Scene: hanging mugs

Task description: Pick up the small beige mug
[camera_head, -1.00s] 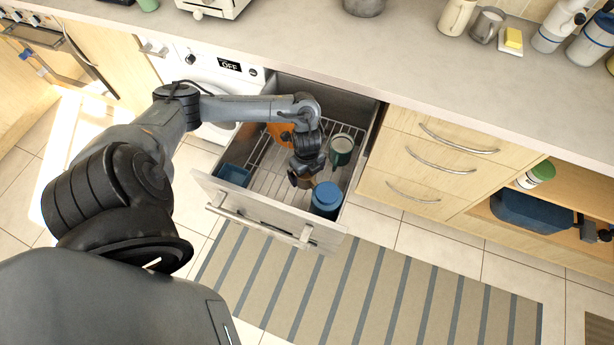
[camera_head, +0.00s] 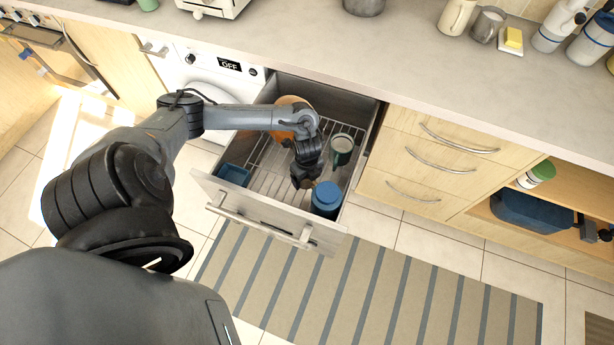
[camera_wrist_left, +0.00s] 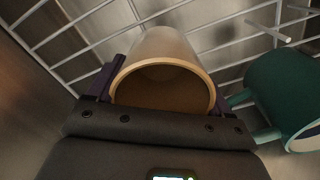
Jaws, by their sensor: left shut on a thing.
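The small beige mug (camera_wrist_left: 162,84) is in the left wrist view, its open mouth facing the camera. My left gripper (camera_wrist_left: 160,90) is shut on it, with one dark finger on each side of the mug. In the head view my left gripper (camera_head: 304,184) is inside the open drawer, just left of a blue container. There the mug is almost wholly hidden by the gripper. I cannot tell whether the mug touches the wire rack. My right gripper is not in view.
The open drawer (camera_head: 230,205) holds a wire rack (camera_head: 270,183), a green mug (camera_head: 342,146), the blue container (camera_head: 326,198), a blue tray (camera_head: 234,174) and an orange item (camera_head: 289,104). The green mug (camera_wrist_left: 280,88) is close right of the gripper in the wrist view.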

